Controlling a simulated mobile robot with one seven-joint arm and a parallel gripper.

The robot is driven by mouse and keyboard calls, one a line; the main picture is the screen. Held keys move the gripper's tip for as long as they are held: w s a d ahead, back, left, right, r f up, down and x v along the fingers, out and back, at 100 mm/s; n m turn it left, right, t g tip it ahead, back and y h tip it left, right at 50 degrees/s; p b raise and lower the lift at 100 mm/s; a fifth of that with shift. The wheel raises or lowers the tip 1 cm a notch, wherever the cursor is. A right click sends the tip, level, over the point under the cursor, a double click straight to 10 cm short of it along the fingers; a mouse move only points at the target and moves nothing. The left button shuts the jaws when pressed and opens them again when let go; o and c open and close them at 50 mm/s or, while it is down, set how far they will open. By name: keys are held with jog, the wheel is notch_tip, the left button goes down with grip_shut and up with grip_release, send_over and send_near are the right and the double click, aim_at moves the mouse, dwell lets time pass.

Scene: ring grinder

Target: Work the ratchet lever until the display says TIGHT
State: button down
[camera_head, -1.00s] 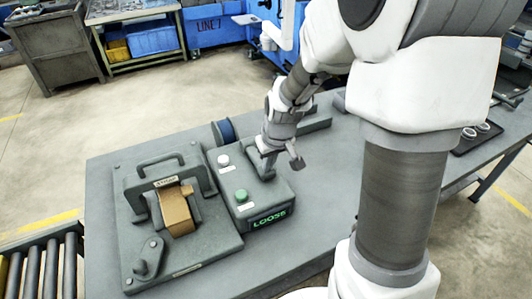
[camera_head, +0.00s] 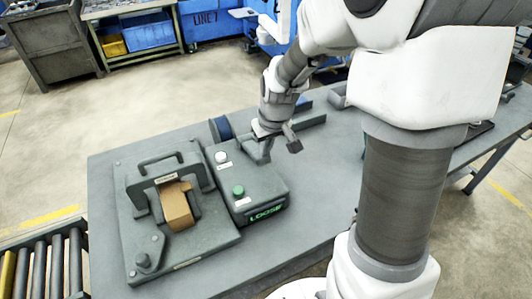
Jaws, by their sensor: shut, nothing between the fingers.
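The control box (camera_head: 244,192) stands on the table with a green display (camera_head: 266,213) on its front that reads LOOSE. A dark upright lever-like part (camera_head: 262,152) rises at the back right of the box; I cannot tell for sure that it is the ratchet lever. My gripper (camera_head: 277,143) is shut and empty, pointing down right by this part. It hides some of it, and I cannot tell whether they touch. Left of the box is a grey fixture (camera_head: 205,236) with a tan strap (camera_head: 176,206) and a small crank (camera_head: 144,260) at its front left.
The box top has a white button (camera_head: 221,157) and a green button (camera_head: 239,191). The table (camera_head: 325,170) is clear to the right of the box. A roller conveyor (camera_head: 45,265) lies at the front left.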

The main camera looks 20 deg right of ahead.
jog(key=s+v, duration=0.1)
jog(key=v, duration=0.7)
jog(key=shift+s+d+r, duration=0.15)
jog(key=shift+s, duration=0.05)
dwell(1.1)
